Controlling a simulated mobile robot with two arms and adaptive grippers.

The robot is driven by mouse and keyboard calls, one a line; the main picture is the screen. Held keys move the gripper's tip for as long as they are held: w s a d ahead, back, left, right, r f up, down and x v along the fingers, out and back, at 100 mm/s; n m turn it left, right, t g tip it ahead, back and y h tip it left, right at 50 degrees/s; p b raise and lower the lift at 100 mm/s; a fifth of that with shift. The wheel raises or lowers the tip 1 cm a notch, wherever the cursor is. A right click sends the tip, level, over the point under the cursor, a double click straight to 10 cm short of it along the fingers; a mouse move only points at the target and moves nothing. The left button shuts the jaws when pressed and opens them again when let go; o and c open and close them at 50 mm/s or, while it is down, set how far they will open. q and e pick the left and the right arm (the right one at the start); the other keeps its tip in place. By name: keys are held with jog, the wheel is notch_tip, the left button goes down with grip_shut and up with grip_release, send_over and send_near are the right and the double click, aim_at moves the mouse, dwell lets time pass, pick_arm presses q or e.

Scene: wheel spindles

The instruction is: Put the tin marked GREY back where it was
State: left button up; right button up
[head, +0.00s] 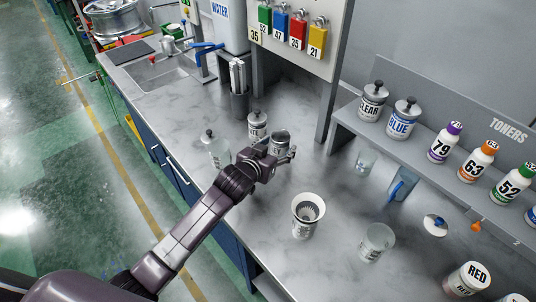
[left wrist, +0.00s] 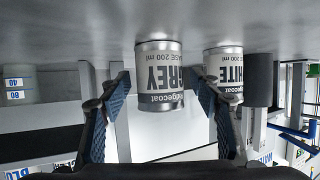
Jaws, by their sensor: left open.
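The tin marked GREY (head: 281,141) stands on the marble counter, right of the tin marked WHITE. My left gripper (head: 277,155) is at its near side, low over the counter. In the left wrist view, which is upside down, the grey tin (left wrist: 160,88) shows between the two spread blue-padded fingers, with visible gaps on both sides. The left gripper (left wrist: 161,92) is open and not closed on it. The WHITE tin (head: 257,125) stands just behind and left; it also shows in the left wrist view (left wrist: 224,68). My right gripper is not in view.
The shelf under the TONERS sign holds tins CLEAR (head: 371,103) and BLUE (head: 404,119), then numbered bottles (head: 443,145).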

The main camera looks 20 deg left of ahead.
pick_arm(q)
jog(key=v, duration=0.9)
jog(key=shift+s+r+b, duration=0.2)
jog(key=shift+b, duration=0.15)
